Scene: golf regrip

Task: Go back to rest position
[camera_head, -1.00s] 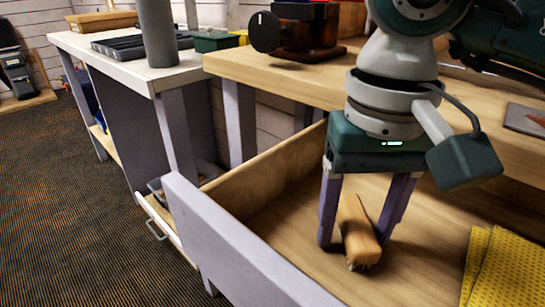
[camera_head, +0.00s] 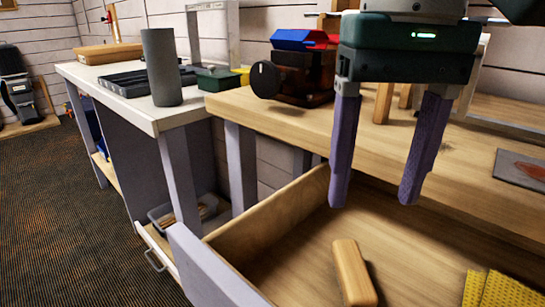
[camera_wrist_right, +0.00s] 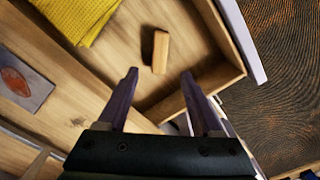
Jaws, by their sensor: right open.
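My right gripper (camera_head: 375,198) is open and empty, with its two purple fingers pointing down above the open drawer (camera_head: 265,215). In the right wrist view its fingers (camera_wrist_right: 160,85) are spread apart with nothing between the tips. A light wooden block-like brush (camera_head: 352,272) lies on the drawer floor, below and apart from the gripper. It also shows in the right wrist view (camera_wrist_right: 160,52), beyond the fingertips. My left gripper is not in view.
A yellow cloth (camera_head: 498,290) lies in the drawer at the right. The wooden bench (camera_head: 300,125) carries a vise (camera_head: 300,75) and a grey plate with a reddish patch (camera_head: 522,168). A white table (camera_head: 130,105) at left holds a grey cylinder (camera_head: 161,68). Open floor (camera_head: 60,220) lies left.

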